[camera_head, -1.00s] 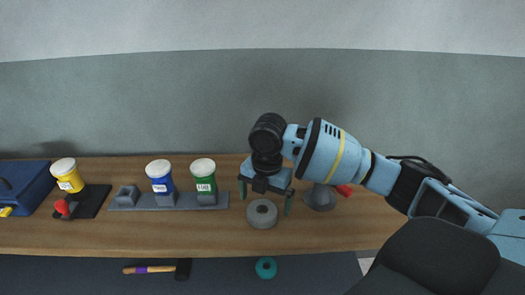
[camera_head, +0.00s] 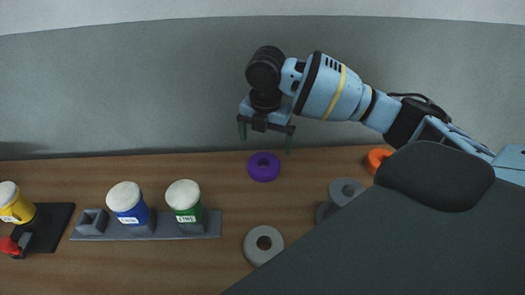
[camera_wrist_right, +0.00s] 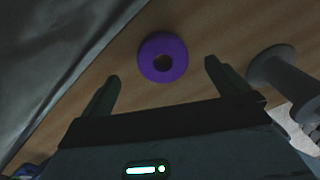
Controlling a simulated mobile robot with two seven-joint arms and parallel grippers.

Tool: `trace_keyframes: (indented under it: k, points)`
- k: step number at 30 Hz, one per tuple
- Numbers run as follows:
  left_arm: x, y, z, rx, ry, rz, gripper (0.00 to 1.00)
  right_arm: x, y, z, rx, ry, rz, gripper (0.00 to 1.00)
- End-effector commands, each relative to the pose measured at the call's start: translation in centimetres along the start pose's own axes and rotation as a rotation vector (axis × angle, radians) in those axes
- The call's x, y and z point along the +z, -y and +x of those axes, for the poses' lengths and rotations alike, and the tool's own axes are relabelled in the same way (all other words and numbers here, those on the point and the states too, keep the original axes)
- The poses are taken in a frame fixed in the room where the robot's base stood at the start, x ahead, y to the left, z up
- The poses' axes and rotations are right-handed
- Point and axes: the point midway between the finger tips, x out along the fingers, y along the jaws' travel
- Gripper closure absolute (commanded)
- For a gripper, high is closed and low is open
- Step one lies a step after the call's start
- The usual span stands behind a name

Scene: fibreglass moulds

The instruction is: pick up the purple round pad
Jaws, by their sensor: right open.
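The purple round pad (camera_head: 264,167) is a ring with a hole in its middle. It lies flat on the wooden bench near the back wall. My right gripper (camera_head: 265,145) is open above it, its two green fingers pointing down and apart. In the right wrist view the purple pad (camera_wrist_right: 163,58) lies beyond and between the spread fingertips of the right gripper (camera_wrist_right: 162,70), with nothing held. The left gripper does not show.
A grey ring pad (camera_head: 263,244) lies nearer the front. A grey stand (camera_head: 341,196) is at right, also in the wrist view (camera_wrist_right: 280,68). An orange ring (camera_head: 377,159) lies far right. Green (camera_head: 186,201), blue (camera_head: 128,204) and yellow (camera_head: 14,203) tubs stand left.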

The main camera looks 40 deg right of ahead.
Motion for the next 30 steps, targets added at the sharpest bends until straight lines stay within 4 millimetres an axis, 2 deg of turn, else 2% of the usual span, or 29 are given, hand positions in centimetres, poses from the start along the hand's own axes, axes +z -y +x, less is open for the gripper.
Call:
trace_keyframes:
  k: [11,17,23,30]
  points:
    - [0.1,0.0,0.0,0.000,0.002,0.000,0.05,0.0,0.1,0.5,-0.002,0.000,0.000,0.01]
    - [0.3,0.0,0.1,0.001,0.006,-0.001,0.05,-0.1,0.1,2.5,-0.004,-0.001,0.000,0.01]
    - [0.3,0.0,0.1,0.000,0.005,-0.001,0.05,-0.1,0.1,2.9,-0.001,0.000,0.000,0.01]
    - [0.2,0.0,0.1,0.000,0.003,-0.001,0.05,-0.5,0.4,6.0,-0.003,-0.001,0.000,0.01]
